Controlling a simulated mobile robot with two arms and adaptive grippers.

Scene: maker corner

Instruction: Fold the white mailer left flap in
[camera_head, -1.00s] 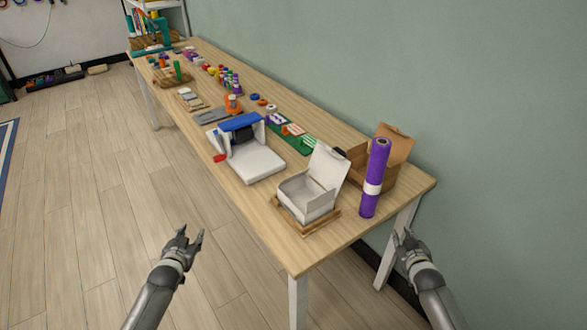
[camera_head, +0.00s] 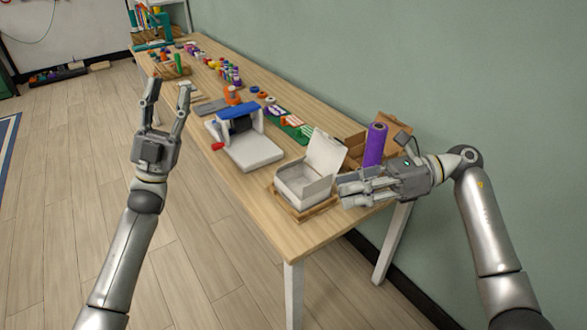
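The white mailer (camera_head: 291,190) is a small open box on a wooden tray (camera_head: 305,214) near the table's near end. Its lid (camera_head: 325,153) stands up at the back. I cannot make out the left flap clearly. My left gripper (camera_head: 168,92) is open and empty, raised over the floor left of the table, well apart from the mailer. My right gripper (camera_head: 341,191) is at the mailer's right side, its fingers pointing left. Its fingertips are close to the box wall; I cannot tell whether they touch it or how far they are apart.
A purple roll (camera_head: 375,145) stands behind my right gripper, by an open brown box (camera_head: 395,132). A white and blue machine (camera_head: 246,148) with a red knob sits left of the mailer. The wooden table's (camera_head: 262,214) front-left strip is bare. A green wall runs along the right.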

